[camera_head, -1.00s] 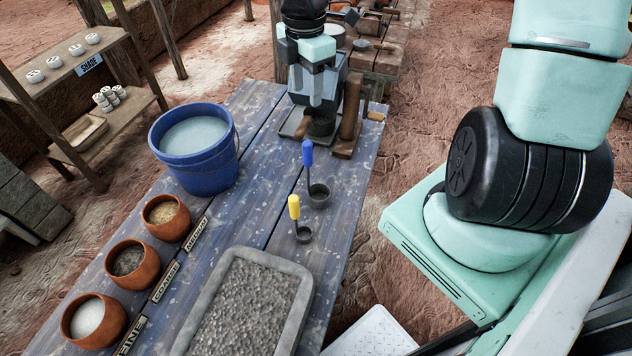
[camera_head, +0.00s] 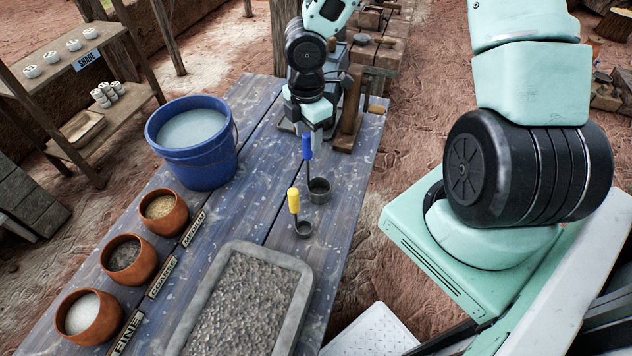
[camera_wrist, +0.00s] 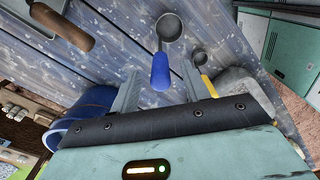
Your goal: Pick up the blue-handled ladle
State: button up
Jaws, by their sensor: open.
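The blue-handled ladle (camera_head: 318,188) stands on the blue plank table, its blue handle (camera_head: 307,146) pointing up and its dark cup on the boards. My gripper (camera_head: 312,138) is right at the handle's top in the head view. In the wrist view the ladle's blue handle (camera_wrist: 160,72) lies between my two open, spread fingers (camera_wrist: 158,92), with the dark cup (camera_wrist: 169,27) beyond. No finger visibly touches the handle. The yellow-handled ladle (camera_head: 294,202) stands just nearer, and its yellow handle (camera_wrist: 208,85) shows right of my right finger in the wrist view.
A blue bucket (camera_head: 192,165) of pale liquid stands left. Three clay bowls (camera_head: 160,232) line the left edge near label strips. A grey tray of gravel (camera_head: 303,284) lies in front. A wooden-handled tool on a stand (camera_head: 350,110) is close behind my gripper.

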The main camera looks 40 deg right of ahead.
notch_tip(320, 180, down, 2)
jog(key=shift+f, duration=0.2)
grip_shut()
jog(key=shift+r, duration=0.1)
notch_tip(320, 180, up, 10)
jog(key=shift+f+p, duration=0.1)
jog(key=shift+p, duration=0.5)
jog(key=c, duration=0.8)
grip_release()
jog(key=shift+c, duration=0.9)
